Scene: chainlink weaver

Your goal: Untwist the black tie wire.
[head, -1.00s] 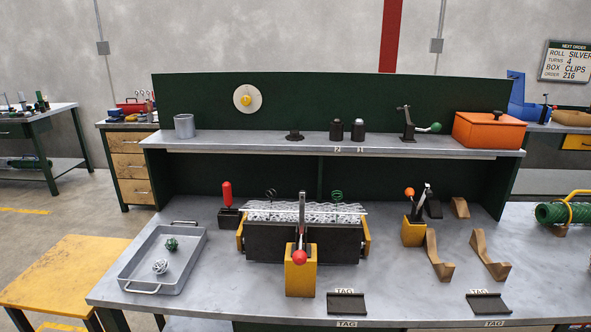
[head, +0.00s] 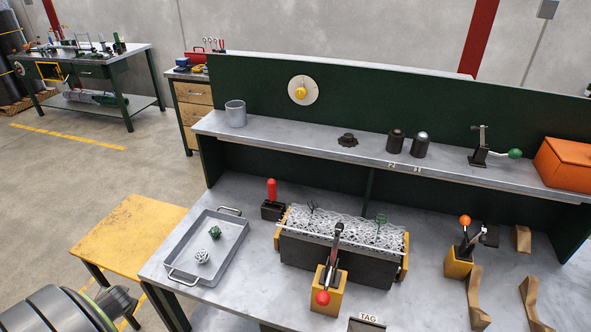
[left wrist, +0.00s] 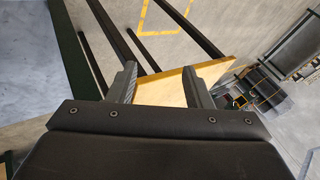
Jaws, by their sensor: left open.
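The black tie wire (head: 313,206) stands as a small dark loop at the left part of the silvery mesh roll (head: 345,231). The roll lies in a dark cradle (head: 308,252) with yellow ends on the bench. A green tie wire (head: 380,219) stands farther right on the same roll. Only part of my left arm shows at the lower left of the head view, well away from the wire. My right gripper is not in view.
A lever clamp with a red knob (head: 322,297) stands in front of the roll. A red-handled tool (head: 271,190) stands left of it. A grey tray (head: 180,275) holds two wire balls. An orange-knobbed lever (head: 464,221) stands to the right. The yellow stool (head: 120,235) is left of the bench.

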